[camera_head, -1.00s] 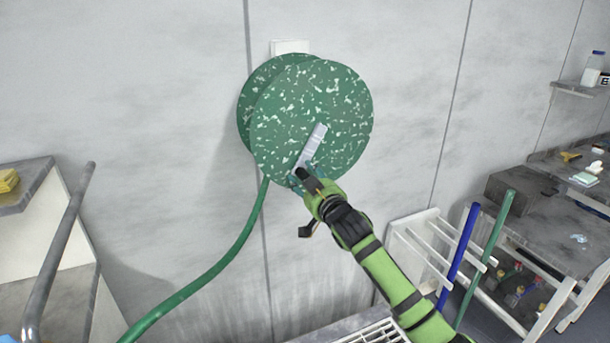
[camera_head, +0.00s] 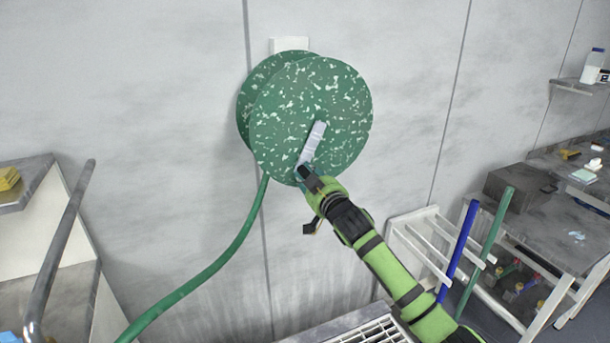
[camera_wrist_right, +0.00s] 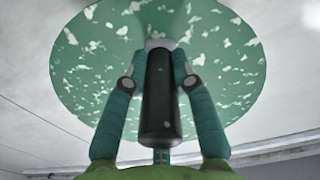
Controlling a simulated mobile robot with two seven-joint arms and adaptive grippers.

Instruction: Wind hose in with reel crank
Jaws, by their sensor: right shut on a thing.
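The green, white-flecked hose reel (camera_head: 333,105) is fixed to the wall in the middle of the head view. Its light grey crank arm (camera_head: 313,142) runs from the disc's centre down and slightly left. The green hose (camera_head: 235,240) hangs from the reel's lower left and curves down to the left. My right gripper (camera_head: 304,175) is at the crank's lower end. In the right wrist view, its two teal fingers are shut on the dark crank handle (camera_wrist_right: 158,100), one on each side, with the reel disc (camera_wrist_right: 225,45) behind. My left gripper is not seen.
A white rack with a blue pole (camera_head: 458,240) and a green pole (camera_head: 487,240) stands at the right, beside a cluttered workbench (camera_head: 570,225). A grey bent tube (camera_head: 62,235) and a shelf unit are at the left. A grated surface (camera_head: 375,330) lies below.

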